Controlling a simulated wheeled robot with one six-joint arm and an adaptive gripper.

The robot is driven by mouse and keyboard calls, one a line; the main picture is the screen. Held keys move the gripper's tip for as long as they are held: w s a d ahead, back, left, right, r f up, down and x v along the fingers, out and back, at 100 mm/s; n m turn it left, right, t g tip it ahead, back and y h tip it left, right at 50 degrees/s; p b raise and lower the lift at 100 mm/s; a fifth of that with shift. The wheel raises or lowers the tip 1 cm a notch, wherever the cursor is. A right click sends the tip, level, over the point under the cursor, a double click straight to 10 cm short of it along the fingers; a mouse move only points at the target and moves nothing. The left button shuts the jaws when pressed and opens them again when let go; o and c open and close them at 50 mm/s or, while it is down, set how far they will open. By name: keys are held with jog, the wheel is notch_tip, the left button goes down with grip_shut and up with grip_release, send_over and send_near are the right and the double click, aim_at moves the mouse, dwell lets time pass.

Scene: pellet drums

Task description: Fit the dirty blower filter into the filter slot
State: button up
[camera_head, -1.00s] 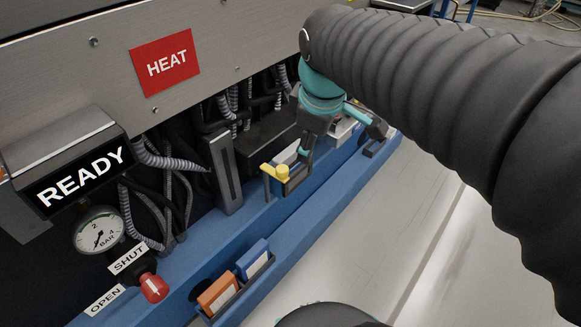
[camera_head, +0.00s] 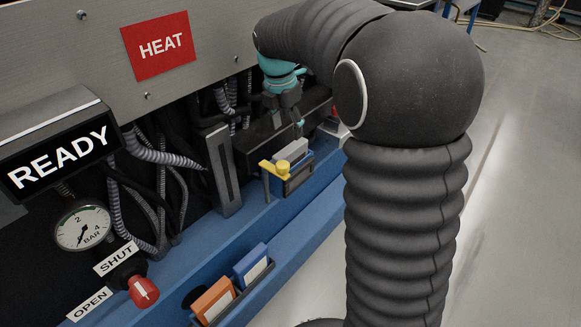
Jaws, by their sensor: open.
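A box-like holder (camera_head: 299,178) with a yellow latch and knob (camera_head: 283,167) stands on the blue ledge, and appears to be the filter slot. A grey block (camera_head: 291,149) with some blue below it sits upright at the holder; it may be the filter, but I cannot tell how deep it sits. My gripper (camera_head: 288,122), dark fingers below a teal wrist, is open above and behind the block, apparently apart from it. My sleeved arm hides the area to the right.
A rack at the front of the blue ledge holds an orange cartridge (camera_head: 213,299) and a blue cartridge (camera_head: 251,263). A grey upright lever plate (camera_head: 221,170), a gauge (camera_head: 83,227) and a red valve knob (camera_head: 143,291) stand to the left. Hoses hang behind.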

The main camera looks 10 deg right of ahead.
aim_at(290, 148)
jog(key=f, duration=0.4)
jog(key=shift+w+d+f+b, duration=0.25)
jog(key=shift+d+f+b, duration=0.05)
jog(key=shift+f+b, duration=0.1)
jog(key=shift+w+d+f+b, duration=0.15)
jog(key=shift+w+f+b, duration=0.05)
jog(key=shift+f, duration=0.7)
jog(key=shift+w+d+f+b, duration=0.1)
jog(key=shift+w+f+b, duration=0.05)
jog(key=shift+f, duration=0.7)
jog(key=shift+w+d+f+b, duration=0.15)
jog(key=shift+w+f+b, duration=0.05)
jog(key=shift+f, duration=0.7)
grip_shut()
